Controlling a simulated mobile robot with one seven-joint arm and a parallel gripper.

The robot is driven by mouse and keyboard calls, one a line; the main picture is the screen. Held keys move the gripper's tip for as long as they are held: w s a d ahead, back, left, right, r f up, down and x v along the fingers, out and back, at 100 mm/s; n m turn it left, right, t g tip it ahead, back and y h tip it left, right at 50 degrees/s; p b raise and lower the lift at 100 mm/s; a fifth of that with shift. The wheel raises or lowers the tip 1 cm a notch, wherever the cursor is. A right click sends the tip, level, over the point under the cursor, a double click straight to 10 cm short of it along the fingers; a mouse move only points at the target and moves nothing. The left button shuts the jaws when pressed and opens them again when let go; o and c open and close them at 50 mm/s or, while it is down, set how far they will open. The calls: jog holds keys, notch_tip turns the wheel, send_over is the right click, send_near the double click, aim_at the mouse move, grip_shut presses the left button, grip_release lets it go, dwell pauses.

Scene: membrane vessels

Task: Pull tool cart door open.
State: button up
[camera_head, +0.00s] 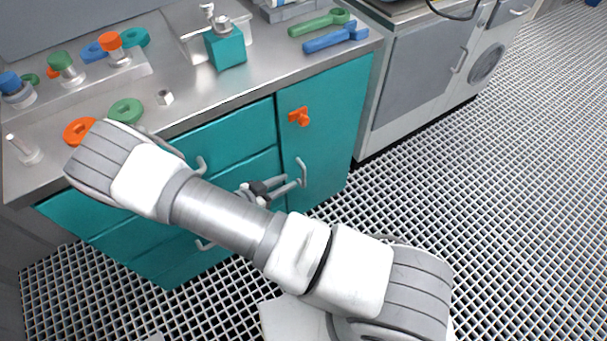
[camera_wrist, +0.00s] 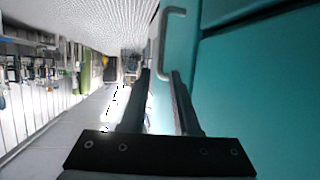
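The teal tool cart door (camera_head: 326,131) is at the right end of the cart front and looks shut, flush with the drawers beside it. Its grey bar handle (camera_head: 302,171) stands upright near the door's left edge. My gripper (camera_head: 293,182) is at the lower part of this handle, its fingers open. In the wrist view, the handle (camera_wrist: 164,42) runs down toward the space between my fingertips (camera_wrist: 161,73), closer to the right finger. I cannot tell whether either finger touches it. My arm hides part of the drawers.
An orange knob (camera_head: 299,117) sits on the door above the handle. The steel cart top (camera_head: 180,95) holds valves, rings and wrenches (camera_head: 335,37). A grey cabinet (camera_head: 420,75) stands to the right. The grated floor (camera_head: 450,190) before the door is clear.

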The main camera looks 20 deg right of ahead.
aim_at(303, 173)
jog(key=b+x, duration=0.1)
jog(key=x, duration=0.7)
jog(key=shift+w+d+f+b, duration=0.1)
jog(key=shift+w+b, duration=0.05)
jog(key=shift+b, duration=0.15)
grip_shut()
dwell(1.0)
